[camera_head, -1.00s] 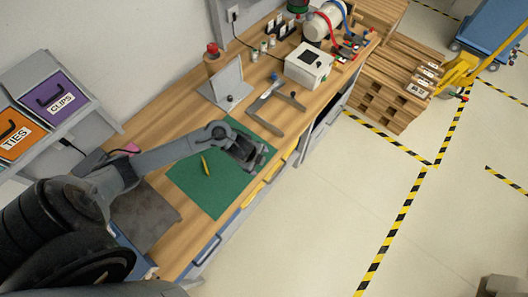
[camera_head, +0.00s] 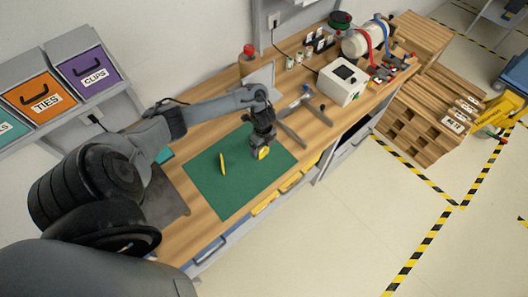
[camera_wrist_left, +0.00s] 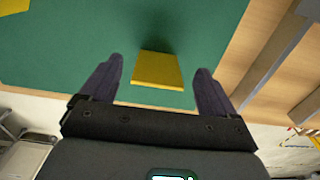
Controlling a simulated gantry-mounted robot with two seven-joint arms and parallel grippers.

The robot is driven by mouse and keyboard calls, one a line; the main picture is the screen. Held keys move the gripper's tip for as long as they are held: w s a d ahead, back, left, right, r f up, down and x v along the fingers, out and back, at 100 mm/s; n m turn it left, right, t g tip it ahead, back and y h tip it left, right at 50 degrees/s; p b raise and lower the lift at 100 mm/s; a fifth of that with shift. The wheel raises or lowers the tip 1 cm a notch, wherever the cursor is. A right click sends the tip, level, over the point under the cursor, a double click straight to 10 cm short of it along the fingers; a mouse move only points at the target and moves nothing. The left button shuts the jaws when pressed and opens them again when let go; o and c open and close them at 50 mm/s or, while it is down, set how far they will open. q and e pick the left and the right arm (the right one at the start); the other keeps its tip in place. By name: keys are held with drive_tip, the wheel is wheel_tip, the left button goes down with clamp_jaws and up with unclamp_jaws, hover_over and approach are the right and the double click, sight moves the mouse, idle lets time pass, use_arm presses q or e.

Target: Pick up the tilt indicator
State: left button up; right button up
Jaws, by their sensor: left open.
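A small yellow block (camera_head: 263,154), which I take to be the tilt indicator, is on the green mat (camera_head: 217,194), partly hidden by my left gripper in the head view. My left gripper (camera_head: 262,147) points down over it. In the left wrist view, the block (camera_wrist_left: 157,70) shows between the two spread dark fingers (camera_wrist_left: 159,66), with a gap on both sides. The gripper is open. I cannot tell how high the fingertips are above the mat. My right gripper is not in view.
A thin yellow piece (camera_head: 222,163) stands on the mat to the left. Beyond the mat are a grey square tool (camera_head: 291,135), a white box (camera_head: 342,82) and a metal bracket (camera_head: 260,77). Bins labelled TIES (camera_head: 42,98) and CLIPS (camera_head: 90,68) stand at the left.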

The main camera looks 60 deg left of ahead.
sight(264, 156)
use_arm(q)
drive_tip(key=f, duration=0.3)
drive_tip(key=shift+d+f, duration=0.2)
drive_tip(key=shift+d, duration=0.15)
drive_tip(key=shift+f, duration=0.7)
drive_tip(key=c, duration=1.2)
drive_tip(key=shift+r, duration=0.15)
